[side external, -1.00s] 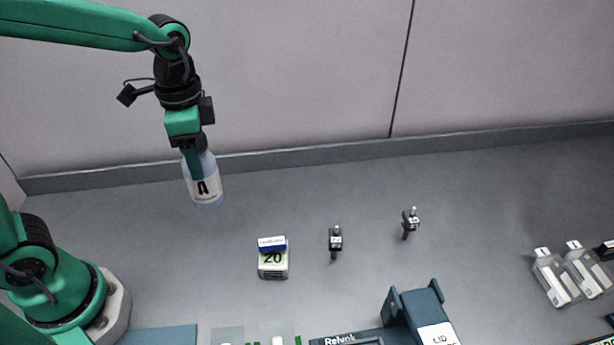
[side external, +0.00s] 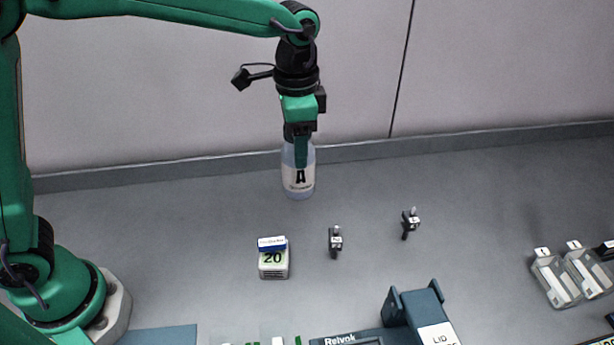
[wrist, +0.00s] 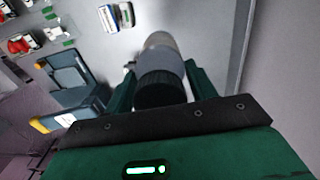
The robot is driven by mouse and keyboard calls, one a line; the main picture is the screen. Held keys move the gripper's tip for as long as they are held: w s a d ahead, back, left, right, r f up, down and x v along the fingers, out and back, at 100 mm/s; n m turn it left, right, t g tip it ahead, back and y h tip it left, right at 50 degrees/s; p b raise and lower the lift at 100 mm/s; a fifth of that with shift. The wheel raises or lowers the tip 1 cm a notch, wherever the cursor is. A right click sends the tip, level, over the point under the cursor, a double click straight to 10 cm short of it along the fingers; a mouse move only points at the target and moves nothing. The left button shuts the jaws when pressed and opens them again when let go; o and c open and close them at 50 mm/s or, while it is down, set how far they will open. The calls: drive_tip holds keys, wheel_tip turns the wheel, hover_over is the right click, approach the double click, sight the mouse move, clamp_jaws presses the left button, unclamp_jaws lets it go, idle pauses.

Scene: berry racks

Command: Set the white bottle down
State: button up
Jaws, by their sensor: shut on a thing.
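The white bottle (side external: 298,182) has a pale translucent body and a label with a dark mark. My gripper (side external: 301,160) is shut on its upper part and holds it upright, pointing down. In the side view I cannot tell for sure whether its base is above the floor surface or touching it. In the wrist view the bottle's dark cap (wrist: 160,90) and pale body (wrist: 162,50) show between my gripper's green fingers (wrist: 160,88).
A small box marked 20 (side external: 273,258) stands in front of the bottle. Two small dark stands (side external: 335,241) (side external: 410,222) are to the right. A blue-grey device (side external: 415,312) is at the front, clear containers (side external: 556,277) at the far right. The grey surface (side external: 180,230) is bare at left.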

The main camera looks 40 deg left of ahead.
drive_tip(key=shift+w+d+f, duration=0.1)
drive_tip(key=shift+w+d, duration=0.4)
drive_tip(key=shift+d, duration=0.4)
drive_tip(key=w+a+f, duration=0.8)
drive_tip(key=f, duration=0.3)
drive_tip(key=shift+a, duration=0.2)
drive_tip(key=shift+f, duration=0.15)
drive_tip(key=o, duration=1.5)
drive_tip(key=shift+o, duration=0.2)
wheel_tip(320, 180, up, 12)
